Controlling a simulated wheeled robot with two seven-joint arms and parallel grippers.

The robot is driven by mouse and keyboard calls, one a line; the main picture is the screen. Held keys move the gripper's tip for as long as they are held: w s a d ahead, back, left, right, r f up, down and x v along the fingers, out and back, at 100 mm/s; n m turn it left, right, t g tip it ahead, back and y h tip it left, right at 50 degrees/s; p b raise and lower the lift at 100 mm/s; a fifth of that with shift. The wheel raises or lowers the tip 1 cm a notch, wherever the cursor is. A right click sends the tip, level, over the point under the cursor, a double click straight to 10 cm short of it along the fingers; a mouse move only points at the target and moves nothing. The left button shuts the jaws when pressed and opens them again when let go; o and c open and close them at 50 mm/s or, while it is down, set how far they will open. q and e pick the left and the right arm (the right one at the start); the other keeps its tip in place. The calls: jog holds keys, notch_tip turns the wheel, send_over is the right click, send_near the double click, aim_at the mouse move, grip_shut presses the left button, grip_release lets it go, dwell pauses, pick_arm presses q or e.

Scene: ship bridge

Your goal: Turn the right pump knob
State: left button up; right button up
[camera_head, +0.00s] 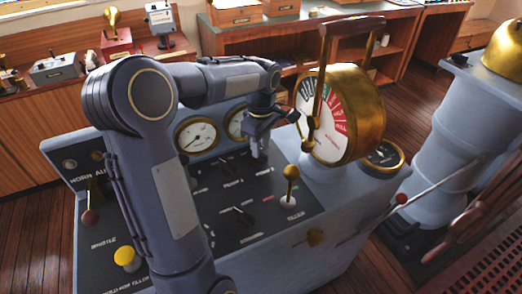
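The dark control panel (285,220) tops a blue-grey console. A small black knob (227,166) sits on it above a pump label, left of my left gripper. My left gripper (259,153) points down at the panel just right of that knob, over a second, similar label. The right pump knob there is hidden behind the fingers, so I cannot tell whether they touch it or how far apart they are. My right gripper is not in view.
The brass engine telegraph (371,115) stands close right of my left gripper. A brass lever (290,186) rises from the panel nearer me. Another black knob (238,213), a yellow button (126,257) and round gauges (197,135) are around it.

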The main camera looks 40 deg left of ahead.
pick_arm(q)
jog(key=shift+f, duration=1.4)
grip_shut()
jog(key=shift+m, duration=0.3)
jog(key=m, duration=0.5)
jog(key=shift+s+r+p, duration=0.1)
jog(key=shift+s+p, duration=0.1)
jog(key=shift+p, duration=0.15)
jog(key=m, duration=0.6)
jog(key=shift+s+a+p, duration=0.15)
jog(key=shift+a+p, duration=0.05)
jog(key=shift+p, duration=0.15)
jog(key=shift+m, duration=0.3)
